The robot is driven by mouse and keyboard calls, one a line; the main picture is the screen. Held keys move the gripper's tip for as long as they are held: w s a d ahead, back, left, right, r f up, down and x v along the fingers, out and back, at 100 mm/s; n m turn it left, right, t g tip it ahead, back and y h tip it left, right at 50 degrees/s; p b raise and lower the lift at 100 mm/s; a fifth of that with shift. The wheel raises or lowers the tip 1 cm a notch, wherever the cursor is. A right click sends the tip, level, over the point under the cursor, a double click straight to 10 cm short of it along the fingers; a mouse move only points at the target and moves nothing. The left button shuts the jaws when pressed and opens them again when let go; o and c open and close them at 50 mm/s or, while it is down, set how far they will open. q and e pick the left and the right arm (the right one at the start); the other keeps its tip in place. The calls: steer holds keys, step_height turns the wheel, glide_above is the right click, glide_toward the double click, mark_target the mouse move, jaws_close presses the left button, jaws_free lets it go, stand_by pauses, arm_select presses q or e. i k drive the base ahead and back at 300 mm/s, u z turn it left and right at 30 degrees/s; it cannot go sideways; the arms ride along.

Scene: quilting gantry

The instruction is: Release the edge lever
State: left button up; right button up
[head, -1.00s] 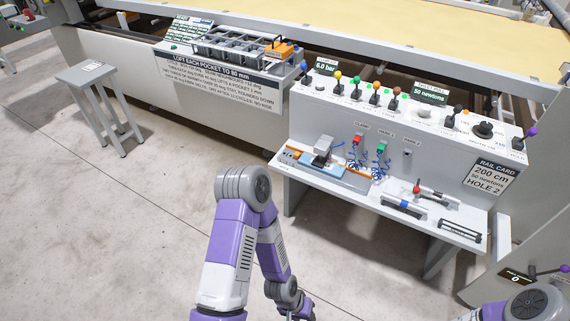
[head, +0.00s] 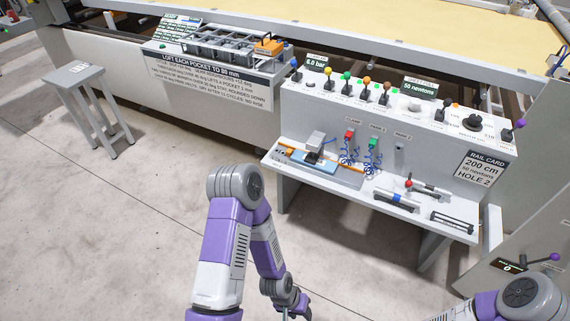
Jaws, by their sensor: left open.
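No lever carries a label that I can read as edge. Levers with coloured knobs stand on the white console (head: 330,110): a blue-knobbed lever (head: 295,64) at its left end, a row of yellow, green, orange and brown ones, and a purple-knobbed lever (head: 520,124) at its right end. Another purple-knobbed lever (head: 553,257) sticks out low on the grey panel at the right edge. My left gripper (head: 296,311) is open at the bottom edge, mostly cut off, well short of the console and apart from all levers. My right gripper is out of view; only its arm shows at bottom right.
A shelf (head: 345,190) with tools and coiled blue hoses juts from the console's front. A grey stool (head: 75,77) stands at left. A rack (head: 215,44) sits on the ledge beside the console. The floor before the console is clear.

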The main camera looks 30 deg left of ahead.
mark_target(387, 86)
steer(key=k, duration=0.65)
steer(key=u, duration=0.6)
steer(key=i, duration=1.1)
steer(key=z, duration=0.6)
steer(key=i, duration=0.55)
steer(key=z, duration=0.55)
